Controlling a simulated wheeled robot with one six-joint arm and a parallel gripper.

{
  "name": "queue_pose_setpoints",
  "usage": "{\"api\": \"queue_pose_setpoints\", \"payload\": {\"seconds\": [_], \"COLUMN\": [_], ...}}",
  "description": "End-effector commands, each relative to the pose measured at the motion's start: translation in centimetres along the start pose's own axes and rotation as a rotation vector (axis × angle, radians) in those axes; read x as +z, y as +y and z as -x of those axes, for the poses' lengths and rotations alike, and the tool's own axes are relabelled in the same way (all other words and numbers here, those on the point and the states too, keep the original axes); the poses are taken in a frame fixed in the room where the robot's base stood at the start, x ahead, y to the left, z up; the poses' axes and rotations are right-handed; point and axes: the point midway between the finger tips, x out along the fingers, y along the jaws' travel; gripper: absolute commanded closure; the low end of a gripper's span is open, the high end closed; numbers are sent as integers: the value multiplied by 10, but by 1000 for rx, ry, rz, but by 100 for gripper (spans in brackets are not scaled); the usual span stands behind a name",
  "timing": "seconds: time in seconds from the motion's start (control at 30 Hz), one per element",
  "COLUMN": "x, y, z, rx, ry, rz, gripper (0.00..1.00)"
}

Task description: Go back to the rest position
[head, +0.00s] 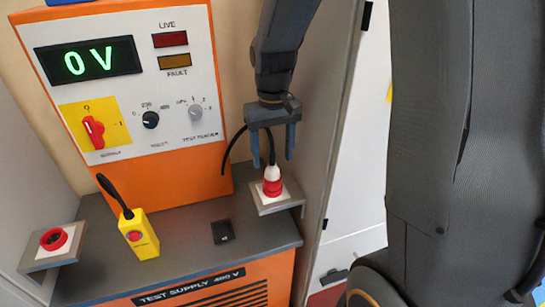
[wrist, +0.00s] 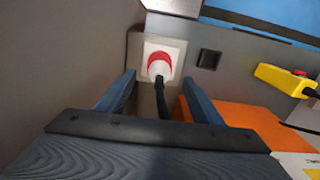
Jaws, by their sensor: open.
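My gripper (head: 273,147) hangs above the right end of the grey bench, fingers pointing down, open and empty. Below it a red and white plug (head: 272,181) with a black cable stands on a white plate on a small grey bracket. The cable rises between my fingers in the head view. In the wrist view the plug (wrist: 159,66) shows beyond and between my two spread fingers (wrist: 160,92), and neither finger touches it.
An orange test supply panel (head: 180,186) reads 0 V, with a red switch (head: 94,131) on yellow. A yellow pendant (head: 139,233) and a red round socket (head: 54,239) are on the left. A black square (head: 222,231) is on the bench. A grey side wall (head: 325,110) stands close right of my gripper.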

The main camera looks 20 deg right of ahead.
Motion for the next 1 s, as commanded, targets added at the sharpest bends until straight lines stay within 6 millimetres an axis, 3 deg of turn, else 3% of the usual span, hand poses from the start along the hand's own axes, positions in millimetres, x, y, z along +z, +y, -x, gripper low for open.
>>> {"api": "queue_pose_setpoints", "payload": {"seconds": [0.33, 0.7, 0.8, 1.0], "x": [4, 85, 95, 98], "y": [0, -3, -3, -3], "z": [-4, -65, -71, -70], "rx": [0, 0, 0, 0], "ry": [5, 109, 124, 127], "rz": [-1, -21, -24, -25], "gripper": [39, 39, 39, 39]}}
